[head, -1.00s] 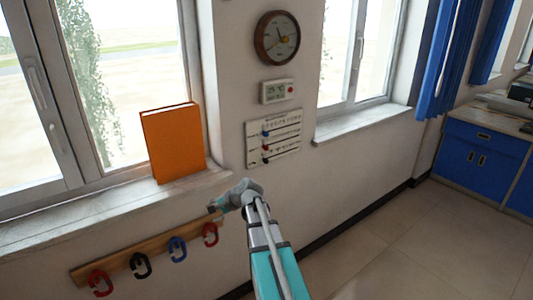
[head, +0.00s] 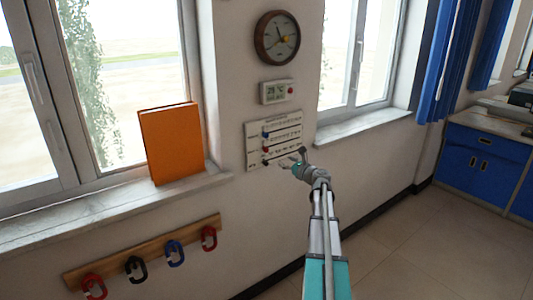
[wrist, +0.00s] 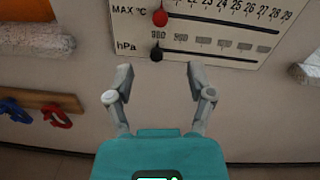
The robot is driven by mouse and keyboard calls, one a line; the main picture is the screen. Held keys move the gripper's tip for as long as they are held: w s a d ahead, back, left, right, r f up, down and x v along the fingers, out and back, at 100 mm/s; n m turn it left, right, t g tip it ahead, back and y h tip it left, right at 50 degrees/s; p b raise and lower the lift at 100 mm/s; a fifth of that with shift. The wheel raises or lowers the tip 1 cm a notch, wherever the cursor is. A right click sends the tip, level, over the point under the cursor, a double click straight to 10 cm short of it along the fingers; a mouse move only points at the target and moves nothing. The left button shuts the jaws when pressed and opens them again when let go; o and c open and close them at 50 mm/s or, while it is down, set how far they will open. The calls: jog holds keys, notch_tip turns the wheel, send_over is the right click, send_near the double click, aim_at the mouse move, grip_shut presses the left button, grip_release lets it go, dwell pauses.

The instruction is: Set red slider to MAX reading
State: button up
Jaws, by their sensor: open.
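The white slider panel (head: 253,153) is on the wall between the windows. Its red slider (wrist: 160,17) sits at the left end of the "MAX °C" slot, beside a number scale running up to 29 at the right. The red slider also shows in the head view (head: 265,149). A black slider (wrist: 156,55) sits just below it, at the left end of the "hPa" slot. My gripper (wrist: 158,76) is open and empty, its fingers pointing at the panel, below the black slider in the wrist view. I cannot tell whether it touches the panel.
A blue slider (head: 265,134) is on an upper row. An orange book (head: 172,143) stands on the left sill. Hooks hold several coloured carabiners (head: 174,253).

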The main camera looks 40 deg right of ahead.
aim_at(267, 150)
jog(key=shift+w, duration=0.1)
dwell(0.3)
jog(key=shift+w+a, duration=0.15)
jog(key=shift+w, duration=3.25)
jog(key=shift+w+a, duration=0.1)
jog(key=shift+w, duration=3.3)
grip_shut()
